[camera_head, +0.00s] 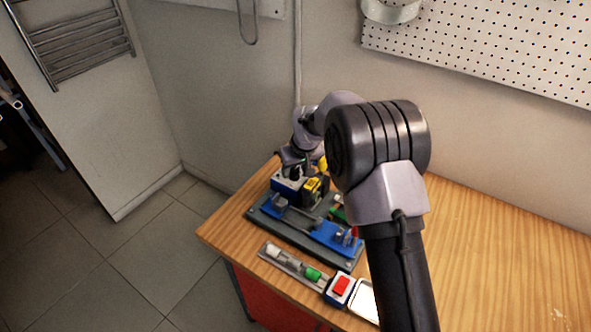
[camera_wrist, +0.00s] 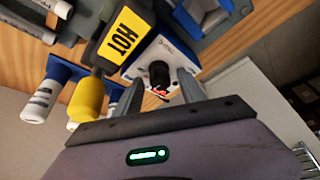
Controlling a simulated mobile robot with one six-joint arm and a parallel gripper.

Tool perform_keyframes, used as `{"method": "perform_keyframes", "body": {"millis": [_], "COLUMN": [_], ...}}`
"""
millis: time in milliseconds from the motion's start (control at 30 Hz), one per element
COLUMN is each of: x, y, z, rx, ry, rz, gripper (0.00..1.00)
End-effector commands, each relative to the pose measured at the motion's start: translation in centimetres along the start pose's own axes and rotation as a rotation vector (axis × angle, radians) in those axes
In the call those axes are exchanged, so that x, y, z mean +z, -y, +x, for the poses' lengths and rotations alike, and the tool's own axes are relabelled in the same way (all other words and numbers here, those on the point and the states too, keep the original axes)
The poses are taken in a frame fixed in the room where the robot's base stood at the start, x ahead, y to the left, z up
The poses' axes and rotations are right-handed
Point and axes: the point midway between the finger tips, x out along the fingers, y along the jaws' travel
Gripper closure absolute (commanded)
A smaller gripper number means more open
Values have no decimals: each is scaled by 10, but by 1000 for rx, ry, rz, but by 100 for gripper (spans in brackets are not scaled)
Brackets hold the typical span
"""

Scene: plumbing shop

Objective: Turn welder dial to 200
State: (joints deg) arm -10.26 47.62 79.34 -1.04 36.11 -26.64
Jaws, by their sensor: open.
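The welder dial is a black knob (camera_wrist: 159,72) on the white face of a small blue-and-white box (camera_wrist: 140,60), seen in the wrist view. Small markings on that face are too small to read. My gripper (camera_wrist: 160,80) is open, with one finger on each side of the knob. I cannot tell whether the fingers touch it. A bit of red shows just below the knob. In the head view the box (camera_head: 287,186) stands on the grey base at the back left of the bench, with my gripper (camera_head: 292,163) over it; the knob's setting is hidden there.
A yellow HOT sign (camera_wrist: 124,35) stands close beside the box, with a yellow handle (camera_wrist: 86,100) near it. The grey base also carries a blue holder (camera_head: 335,238). The bench's right side (camera_head: 500,260) is mostly clear.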

Motion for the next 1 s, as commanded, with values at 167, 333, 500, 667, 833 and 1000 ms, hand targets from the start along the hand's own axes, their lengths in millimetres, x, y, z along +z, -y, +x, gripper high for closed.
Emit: {"method": "perform_keyframes", "body": {"millis": [167,333,500,667,833,1000], "x": [0,0,0,0,1,1], "y": [0,0,0,0,-1,-2], "z": [0,0,0,0,0,1], "rx": [0,0,-1,-12,-46,-100], "ry": [0,1,1,1,1,1], "rz": [0,0,-2,-30,-106,-235], "gripper": [68,100,100,100,100,100]}}
